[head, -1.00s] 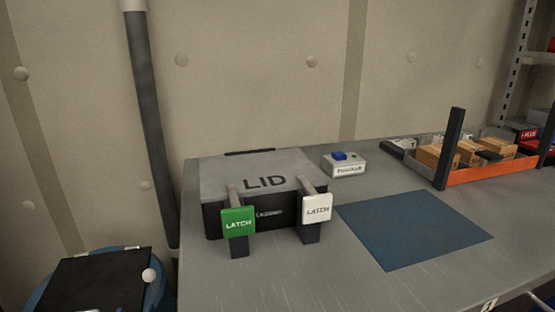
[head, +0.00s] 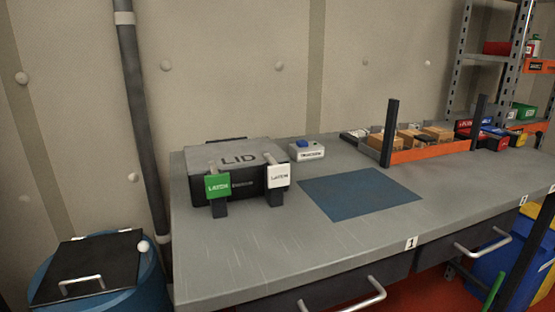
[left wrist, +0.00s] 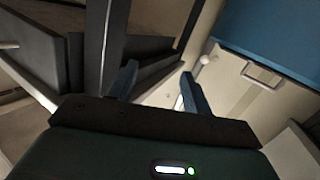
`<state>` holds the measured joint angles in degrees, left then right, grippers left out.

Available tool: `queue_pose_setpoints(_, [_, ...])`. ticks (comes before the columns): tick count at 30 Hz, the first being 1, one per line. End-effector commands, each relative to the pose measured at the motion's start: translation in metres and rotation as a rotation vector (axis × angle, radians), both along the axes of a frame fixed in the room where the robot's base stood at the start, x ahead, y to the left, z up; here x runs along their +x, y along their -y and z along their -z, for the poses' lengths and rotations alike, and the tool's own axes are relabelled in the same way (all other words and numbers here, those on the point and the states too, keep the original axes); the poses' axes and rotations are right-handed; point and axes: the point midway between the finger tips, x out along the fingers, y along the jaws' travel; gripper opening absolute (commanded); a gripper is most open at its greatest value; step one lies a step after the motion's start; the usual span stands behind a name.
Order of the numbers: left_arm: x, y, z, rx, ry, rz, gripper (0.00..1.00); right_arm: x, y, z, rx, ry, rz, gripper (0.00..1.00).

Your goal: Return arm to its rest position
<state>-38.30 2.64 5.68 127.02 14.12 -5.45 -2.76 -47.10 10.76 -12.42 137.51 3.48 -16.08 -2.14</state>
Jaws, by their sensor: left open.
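My left gripper (left wrist: 157,85) shows in the left wrist view, with its two fingers apart and nothing between them. Neither arm shows in the head view, and my right gripper is in no view. The black box with a grey lid (head: 236,157) marked LID stands closed on the workbench (head: 240,250). A green latch (head: 217,186) and a white latch (head: 279,176) are on its front.
A blue mat (head: 358,193) lies right of the box, with a small device with a blue button (head: 307,150) behind it. An orange-fronted tray (head: 430,150) holds several boxes. A blue bin with a black lid (head: 87,268) stands left of the bench. Drawer handles (head: 345,296) stick out in front.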

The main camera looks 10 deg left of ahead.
Motion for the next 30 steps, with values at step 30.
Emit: queue_pose_setpoints(30, [-0.058,0.127,-0.06,0.117,-0.466,0.358,0.49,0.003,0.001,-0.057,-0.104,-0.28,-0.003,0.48])
